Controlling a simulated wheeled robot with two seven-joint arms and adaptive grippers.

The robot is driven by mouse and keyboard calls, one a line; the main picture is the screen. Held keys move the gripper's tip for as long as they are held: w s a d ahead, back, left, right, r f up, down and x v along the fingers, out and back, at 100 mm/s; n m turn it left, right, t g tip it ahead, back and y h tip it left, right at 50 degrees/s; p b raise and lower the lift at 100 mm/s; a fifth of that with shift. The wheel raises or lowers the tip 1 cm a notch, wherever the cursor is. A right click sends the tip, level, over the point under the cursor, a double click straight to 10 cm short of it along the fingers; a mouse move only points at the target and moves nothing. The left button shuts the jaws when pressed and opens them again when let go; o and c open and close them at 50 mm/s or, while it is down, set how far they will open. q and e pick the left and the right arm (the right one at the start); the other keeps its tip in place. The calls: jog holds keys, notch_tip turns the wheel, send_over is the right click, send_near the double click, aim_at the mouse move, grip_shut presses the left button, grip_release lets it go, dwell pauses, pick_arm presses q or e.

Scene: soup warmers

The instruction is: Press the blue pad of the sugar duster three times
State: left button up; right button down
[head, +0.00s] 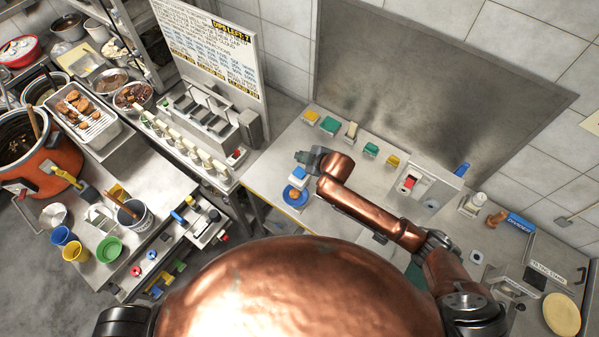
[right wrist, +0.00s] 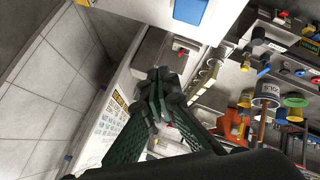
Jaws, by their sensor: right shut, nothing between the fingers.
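The blue pad (head: 299,173) sits on a small pale block on the steel counter, likely the sugar duster, with a blue ring-shaped dish (head: 295,196) just in front of it. In the right wrist view a blue square (right wrist: 190,10), likely the same pad, is cut off by the top edge. My right gripper (head: 303,157) is shut and empty close to the blue pad, slightly behind it in the head view; I cannot tell the height between them. Its closed fingers (right wrist: 157,82) point away from the camera in the wrist view. My left gripper is out of view.
Yellow (head: 310,116) and green (head: 329,124) pads stand along the back of the counter. A signboard (head: 212,55) and a row of dispensers (head: 180,140) stand left.

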aim_at(301, 174)
notch_tip(301, 174, down, 3)
jog(key=b, duration=0.3)
jog(key=shift+s+d+f, duration=0.1)
jog(key=shift+d+f, duration=0.05)
jog(key=shift+f, duration=0.05)
notch_tip(301, 174, down, 2)
jog(key=shift+f+b, duration=0.1)
jog(key=shift+b, duration=1.05)
jog(key=shift+f+b, duration=0.35)
jog(key=shift+f, duration=0.9)
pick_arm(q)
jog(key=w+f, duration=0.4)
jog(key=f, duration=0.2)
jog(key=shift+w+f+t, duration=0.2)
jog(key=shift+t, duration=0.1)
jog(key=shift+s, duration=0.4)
pick_arm(e)
jog(key=shift+f, duration=0.1)
